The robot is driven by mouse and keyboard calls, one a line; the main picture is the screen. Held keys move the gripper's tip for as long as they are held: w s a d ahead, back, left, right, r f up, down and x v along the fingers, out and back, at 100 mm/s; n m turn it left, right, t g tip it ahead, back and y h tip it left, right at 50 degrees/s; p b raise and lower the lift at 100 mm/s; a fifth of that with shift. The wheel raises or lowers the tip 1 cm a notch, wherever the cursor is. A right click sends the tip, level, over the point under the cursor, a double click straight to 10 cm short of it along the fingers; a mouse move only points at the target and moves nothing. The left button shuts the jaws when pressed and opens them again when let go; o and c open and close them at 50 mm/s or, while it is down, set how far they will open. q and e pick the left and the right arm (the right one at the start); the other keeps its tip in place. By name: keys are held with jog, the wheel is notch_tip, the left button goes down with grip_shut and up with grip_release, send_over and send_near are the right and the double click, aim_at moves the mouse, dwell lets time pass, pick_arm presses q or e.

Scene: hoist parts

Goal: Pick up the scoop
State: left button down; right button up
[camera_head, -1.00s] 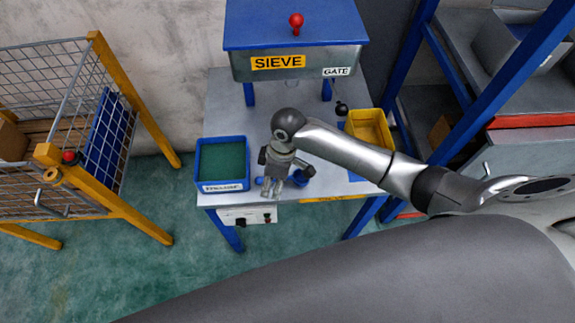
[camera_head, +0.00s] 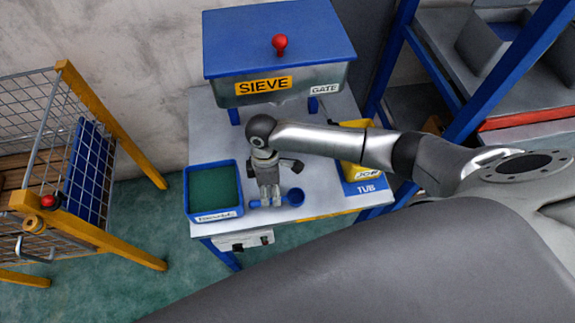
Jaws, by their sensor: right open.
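The blue scoop (camera_head: 294,198) lies on the grey table, near its front edge, with its round bowl to the right and its handle to the left. My right gripper (camera_head: 270,201) is over the middle of the scoop, pointing down, and hides part of the handle. Its jaws are open, with the handle showing at the left of the fingers. I cannot tell whether the fingers touch the scoop. My left gripper is not in view.
A blue tray with a green inside (camera_head: 213,190) stands close left of the scoop. The blue-topped sieve (camera_head: 279,45) is behind. A yellow tub (camera_head: 354,171) sits on the right, partly behind my arm. A wire cage (camera_head: 95,160) stands at left.

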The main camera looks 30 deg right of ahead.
aim_at(271, 200)
jog(key=shift+s+f, duration=0.25)
jog(key=shift+f, duration=0.95)
jog(key=shift+s+a+f, duration=0.1)
jog(key=shift+f, duration=0.4)
jog(key=shift+c, duration=0.8)
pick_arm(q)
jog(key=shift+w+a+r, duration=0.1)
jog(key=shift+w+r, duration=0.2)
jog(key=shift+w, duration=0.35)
pick_arm(e)
grip_shut()
